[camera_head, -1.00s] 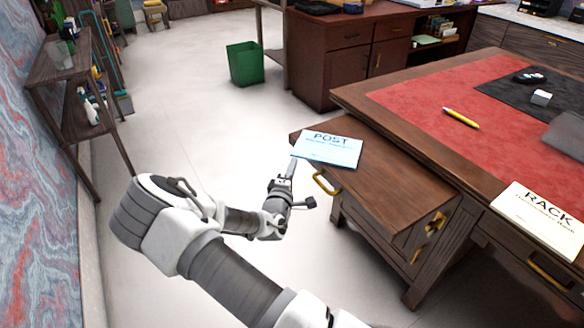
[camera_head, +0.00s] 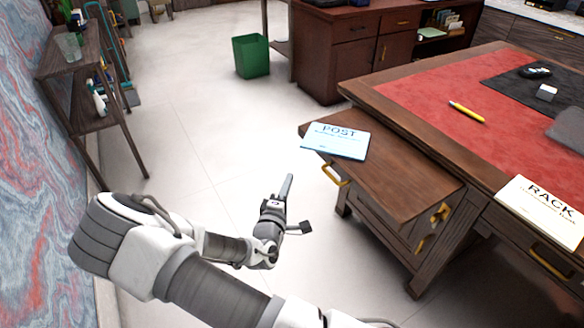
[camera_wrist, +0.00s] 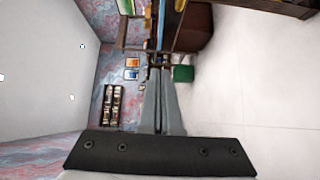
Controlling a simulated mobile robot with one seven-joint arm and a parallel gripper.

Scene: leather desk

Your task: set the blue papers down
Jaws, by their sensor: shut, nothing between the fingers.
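The blue papers, a light blue stack marked "POST" (camera_head: 336,141), lie flat on the far-left end of the lower wooden side top (camera_head: 400,180) beside the desk. The stack reaches close to that top's edge. My gripper (camera_head: 288,180) is over the floor to the left of the side top, apart from the papers, its fingers pointing up and away in the head view. In the wrist view my gripper (camera_wrist: 160,85) has its fingers together with nothing between them. The papers are not seen in the wrist view.
A green bin (camera_head: 251,56) stands on open floor. A shelf (camera_head: 85,100) lines the left wall.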

